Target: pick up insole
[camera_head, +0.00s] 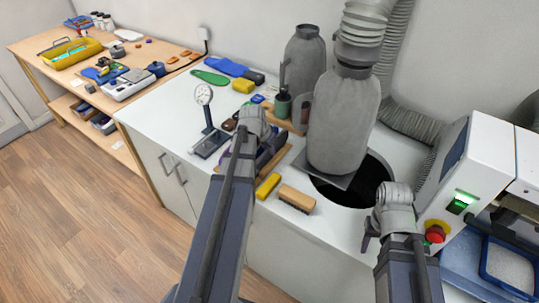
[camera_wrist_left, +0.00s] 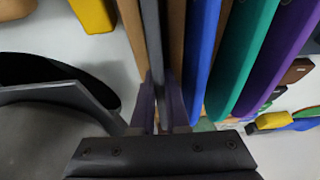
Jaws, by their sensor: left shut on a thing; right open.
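In the left wrist view, several thin upright sheets stand side by side between wooden strips: a grey insole (camera_wrist_left: 152,40), a blue one (camera_wrist_left: 203,50), a green one (camera_wrist_left: 242,55) and a purple one (camera_wrist_left: 285,50). My left gripper (camera_wrist_left: 160,112) is shut on the grey insole, a finger on each side. In the head view my left gripper (camera_head: 252,127) is over the wooden rack (camera_head: 275,160), its wrist and arm hiding most of the sheets. My right gripper (camera_head: 369,228) is open at the white counter's front, near the round opening, apart from the insoles.
A grey canister (camera_head: 343,120) on a plate stands beside the dark round opening (camera_head: 372,180). A brush (camera_head: 296,199) and a yellow block (camera_head: 267,186) lie near the counter's front edge. A dial gauge (camera_head: 204,97) stands left of my left gripper. A machine with a red button (camera_head: 435,234) is at right.

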